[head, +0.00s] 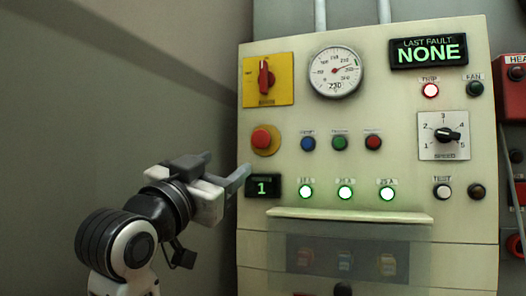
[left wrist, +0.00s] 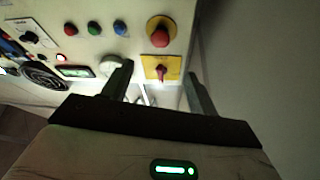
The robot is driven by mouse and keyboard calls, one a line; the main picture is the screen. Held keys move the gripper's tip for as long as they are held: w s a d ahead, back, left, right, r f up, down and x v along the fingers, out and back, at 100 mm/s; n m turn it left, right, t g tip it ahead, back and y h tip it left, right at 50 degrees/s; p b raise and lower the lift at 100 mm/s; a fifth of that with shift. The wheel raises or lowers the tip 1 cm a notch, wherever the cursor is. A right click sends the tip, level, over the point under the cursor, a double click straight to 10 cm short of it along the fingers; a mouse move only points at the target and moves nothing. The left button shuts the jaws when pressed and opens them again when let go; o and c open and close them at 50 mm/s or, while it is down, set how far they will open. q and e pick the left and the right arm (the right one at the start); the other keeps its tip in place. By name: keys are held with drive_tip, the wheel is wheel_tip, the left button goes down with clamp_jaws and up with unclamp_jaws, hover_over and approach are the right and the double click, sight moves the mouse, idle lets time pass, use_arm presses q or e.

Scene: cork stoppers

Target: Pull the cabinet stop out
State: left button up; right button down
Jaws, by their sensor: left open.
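The cabinet stop is a red mushroom button (head: 261,138) on a round yellow base, at the left side of the cream cabinet front (head: 330,235). In the left wrist view the red button (left wrist: 160,39) shows beyond the fingertips, above the gap between them. My left gripper (head: 226,166) is open and empty, to the lower left of the button and apart from it. Its two fingers (left wrist: 158,68) point towards the panel in the left wrist view. My right gripper is not in view.
A yellow plate with a red rotary switch (head: 264,78) is above the button. A small display reading 1 (head: 263,186) is just below it, near my finger. A ledge (head: 350,215) juts out lower down. A grey wall (head: 130,110) is at the left.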

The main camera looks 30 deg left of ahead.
sight(259, 139)
use_arm(q)
drive_tip(key=p+x, duration=0.3)
drive_tip(key=x, duration=1.2)
drive_tip(key=shift+w+a+r, duration=0.1)
drive_tip(key=shift+w, duration=0.2)
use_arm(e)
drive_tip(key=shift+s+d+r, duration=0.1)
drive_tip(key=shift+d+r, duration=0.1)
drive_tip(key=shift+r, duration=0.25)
use_arm(q)
drive_tip(key=shift+c, duration=0.3)
clamp_jaws()
drive_tip(key=shift+s+d, duration=0.2)
drive_tip(key=shift+s, duration=0.4)
drive_tip(key=shift+c, duration=0.4)
unclamp_jaws()
drive_tip(key=shift+o, duration=0.7)
drive_tip(key=shift+s, duration=0.15)
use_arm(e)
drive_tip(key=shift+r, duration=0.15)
